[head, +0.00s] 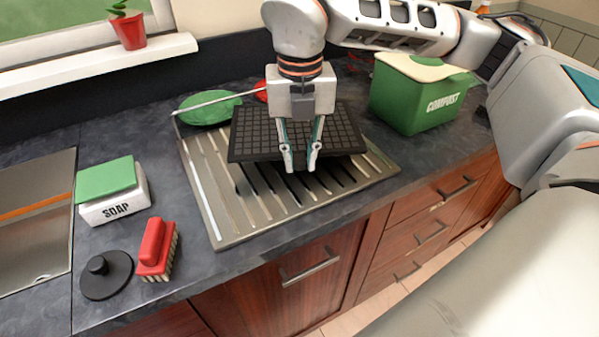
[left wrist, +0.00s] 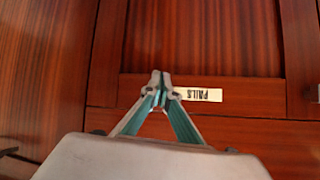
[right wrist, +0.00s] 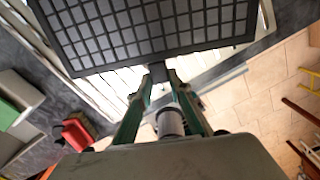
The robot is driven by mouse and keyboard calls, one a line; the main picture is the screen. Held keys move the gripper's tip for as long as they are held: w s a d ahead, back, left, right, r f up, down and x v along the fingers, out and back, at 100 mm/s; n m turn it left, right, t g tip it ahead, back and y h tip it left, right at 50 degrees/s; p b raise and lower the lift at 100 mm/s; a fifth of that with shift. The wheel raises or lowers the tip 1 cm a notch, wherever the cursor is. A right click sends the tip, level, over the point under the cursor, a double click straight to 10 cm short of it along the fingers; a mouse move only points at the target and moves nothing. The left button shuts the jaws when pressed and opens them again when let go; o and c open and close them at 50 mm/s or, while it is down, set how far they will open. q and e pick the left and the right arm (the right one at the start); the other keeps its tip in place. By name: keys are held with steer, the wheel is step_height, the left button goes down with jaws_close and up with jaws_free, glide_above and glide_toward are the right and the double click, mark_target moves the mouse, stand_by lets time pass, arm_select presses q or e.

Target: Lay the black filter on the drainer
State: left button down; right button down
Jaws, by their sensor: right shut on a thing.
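The black filter (head: 252,133) is a flat, dark, grid-patterned panel. My right gripper (head: 300,160) is shut on its near edge, and the filter lies roughly level above the drainer. In the right wrist view the filter (right wrist: 150,30) reaches out from the fingertips (right wrist: 160,75). The drainer (head: 218,205) is a ribbed metal board on the counter; its back middle is hidden by the filter. A shadow shows on its ribs under the filter's left side. My left gripper (left wrist: 160,82) is shut and empty in front of wooden cabinet fronts.
A green compost bin (head: 418,95) stands right of the drainer. A green round thing (head: 208,108) lies behind it. To the left are a soap box with a green sponge (head: 113,190), a red brush (head: 157,248), a black stopper (head: 106,275) and the sink (head: 35,220).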

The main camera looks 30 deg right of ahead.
step_height(320, 180, down, 4)
steer(key=shift+f, duration=0.2)
arm_select(q)
steer(key=shift+a+f, duration=0.1)
steer(key=shift+f, duration=0.15)
arm_select(e)
steer(key=c, duration=1.8)
jaws_free()
steer(key=shift+c, duration=0.2)
steer(key=shift+r, duration=0.3)
step_height(320, 180, up, 10)
steer(key=shift+r, duration=0.1)
arm_select(q)
steer(key=shift+s+r+p, duration=0.15)
steer(key=shift+s+p, duration=0.05)
steer(key=shift+p, duration=0.1)
arm_select(e)
steer(key=shift+a+r, duration=0.1)
steer(key=shift+r, duration=0.6)
